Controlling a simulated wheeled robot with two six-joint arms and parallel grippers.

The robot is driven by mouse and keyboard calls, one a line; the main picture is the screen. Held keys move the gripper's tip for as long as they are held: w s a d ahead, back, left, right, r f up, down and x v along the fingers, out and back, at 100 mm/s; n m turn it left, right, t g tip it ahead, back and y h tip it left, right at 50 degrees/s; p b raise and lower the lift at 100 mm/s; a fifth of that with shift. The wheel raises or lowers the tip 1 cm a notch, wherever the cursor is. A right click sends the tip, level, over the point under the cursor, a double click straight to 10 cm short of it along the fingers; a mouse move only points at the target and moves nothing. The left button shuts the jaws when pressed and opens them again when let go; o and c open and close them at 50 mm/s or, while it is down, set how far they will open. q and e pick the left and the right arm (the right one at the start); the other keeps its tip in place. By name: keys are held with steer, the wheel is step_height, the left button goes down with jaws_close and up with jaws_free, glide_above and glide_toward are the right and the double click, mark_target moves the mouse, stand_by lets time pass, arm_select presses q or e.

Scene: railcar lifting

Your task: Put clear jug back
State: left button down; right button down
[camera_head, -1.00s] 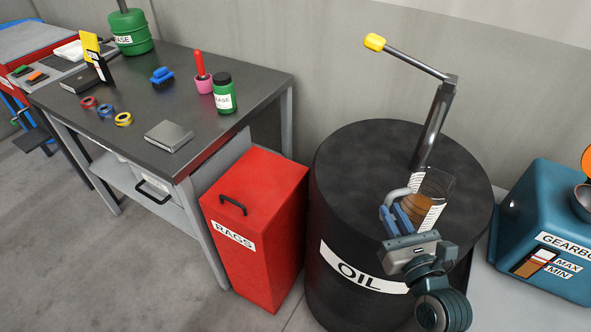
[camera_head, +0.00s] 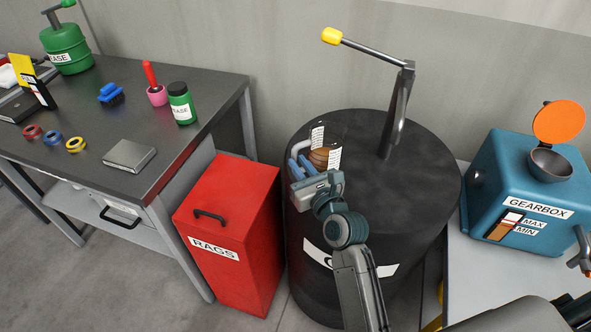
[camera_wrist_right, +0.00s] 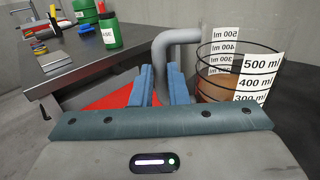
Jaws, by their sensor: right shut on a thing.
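The clear jug (camera_head: 323,150) has white measuring labels and brown liquid inside. It is over the left rear part of the black oil drum (camera_head: 420,190), left of the drum's pump; whether it touches the top is unclear. My right gripper (camera_head: 300,166) is shut on the jug's grey handle. In the right wrist view the blue fingers (camera_wrist_right: 159,82) are on either side of the handle, and the jug (camera_wrist_right: 238,75) is to their right, upright. My left gripper is not in view.
The pump (camera_head: 398,110) with a yellow-ended crank rises from the drum. A red rags bin (camera_head: 240,215) stands left of the drum. The dark workbench (camera_head: 90,150) holds tape rolls, a green bottle and a grey box. A blue gearbox (camera_head: 505,180) stands at the right.

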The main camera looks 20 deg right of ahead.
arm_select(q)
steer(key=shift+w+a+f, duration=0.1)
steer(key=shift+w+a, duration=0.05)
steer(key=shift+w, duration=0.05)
arm_select(e)
steer(key=shift+w+a+f, duration=0.1)
steer(key=shift+w+f, duration=0.2)
steer(key=shift+f, duration=0.3)
steer(key=shift+w+a+f, duration=0.15)
steer(key=shift+w+f, duration=0.2)
steer(key=shift+f, duration=0.3)
steer(key=shift+w+a+f, duration=0.1)
steer(key=shift+w+f, duration=0.2)
steer(key=shift+f, duration=0.45)
steer(key=c, duration=1.4)
jaws_free()
